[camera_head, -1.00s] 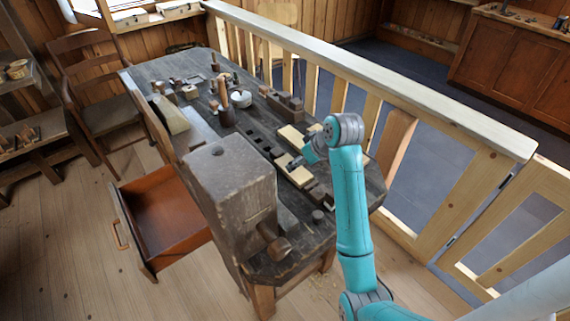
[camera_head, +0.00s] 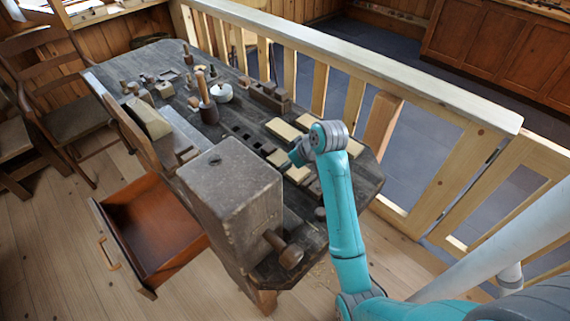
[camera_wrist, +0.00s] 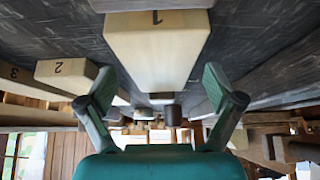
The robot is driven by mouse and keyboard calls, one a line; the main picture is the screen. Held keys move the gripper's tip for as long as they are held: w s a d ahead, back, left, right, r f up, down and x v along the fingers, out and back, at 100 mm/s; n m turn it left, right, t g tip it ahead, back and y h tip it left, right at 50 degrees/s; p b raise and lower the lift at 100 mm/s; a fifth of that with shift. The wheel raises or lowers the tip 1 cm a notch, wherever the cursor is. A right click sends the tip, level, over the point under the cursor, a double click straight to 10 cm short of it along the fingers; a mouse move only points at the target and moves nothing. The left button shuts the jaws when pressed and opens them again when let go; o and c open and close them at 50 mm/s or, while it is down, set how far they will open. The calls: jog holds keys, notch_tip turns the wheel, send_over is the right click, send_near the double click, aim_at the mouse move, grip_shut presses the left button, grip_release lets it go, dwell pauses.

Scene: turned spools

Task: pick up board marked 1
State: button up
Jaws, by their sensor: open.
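My gripper (camera_wrist: 158,88) is open, one finger low on each side of the board's line, with nothing between the fingers. The board looks apart from both fingertips. In the head view my gripper (camera_head: 297,154) is over the workbench beside several pale boards (camera_head: 283,129). Their numerals cannot be read there, and my arm hides part of them.
Boards marked 2 (camera_wrist: 66,72) and 3 (camera_wrist: 18,76) lie to the left in the wrist view. On the workbench (camera_head: 335,190) stand a large wooden block (camera_head: 230,190), a mallet-like tool (camera_head: 207,108) and a white pot (camera_head: 222,93). A railing (camera_head: 350,72) runs behind; a drawer (camera_head: 150,225) stands open.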

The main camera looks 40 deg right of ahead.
jog(key=c, duration=1.3)
jog(key=shift+o, duration=0.2)
jog(key=shift+r, duration=0.1)
